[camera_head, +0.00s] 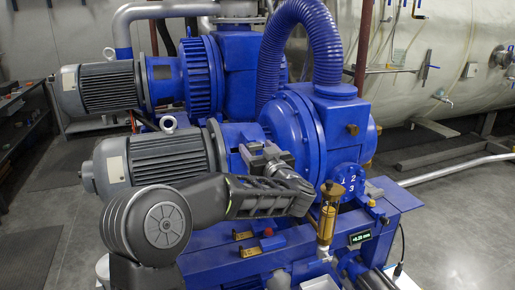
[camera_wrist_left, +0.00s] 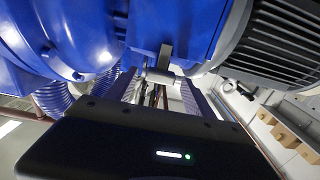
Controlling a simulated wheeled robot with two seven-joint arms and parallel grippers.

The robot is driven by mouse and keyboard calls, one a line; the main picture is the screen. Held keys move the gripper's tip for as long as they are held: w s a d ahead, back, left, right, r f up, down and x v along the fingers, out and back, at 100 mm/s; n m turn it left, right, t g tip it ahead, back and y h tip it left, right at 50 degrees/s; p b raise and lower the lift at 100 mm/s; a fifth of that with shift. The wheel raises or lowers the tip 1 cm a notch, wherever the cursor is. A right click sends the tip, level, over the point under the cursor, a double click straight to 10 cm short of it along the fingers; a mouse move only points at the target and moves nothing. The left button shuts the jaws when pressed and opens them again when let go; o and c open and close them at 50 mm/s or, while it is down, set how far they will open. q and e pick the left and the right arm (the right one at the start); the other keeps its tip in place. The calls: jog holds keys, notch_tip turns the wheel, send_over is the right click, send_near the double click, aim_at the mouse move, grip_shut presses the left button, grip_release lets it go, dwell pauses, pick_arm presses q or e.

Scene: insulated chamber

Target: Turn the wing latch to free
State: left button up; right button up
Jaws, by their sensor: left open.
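My left arm comes in from the left in the head view and bends back at its wrist. My left gripper (camera_head: 268,156) is in front of the blue pump, beside the finned motor. In the left wrist view its two fingers (camera_wrist_left: 164,92) stand apart. A small metallic crosspiece on a short stem (camera_wrist_left: 162,72), likely the wing latch, shows beyond and between the fingertips, against the blue casing. Contact cannot be told. In the head view the arm and gripper hide this spot. My right gripper is not in view.
The grey finned motor (camera_head: 160,158) is left of the gripper. The blue pump casing (camera_head: 296,125) and blue hose (camera_head: 325,45) are to its right. Floor is open further right.

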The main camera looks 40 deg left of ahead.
pick_arm(q)
grip_shut()
dwell(0.6)
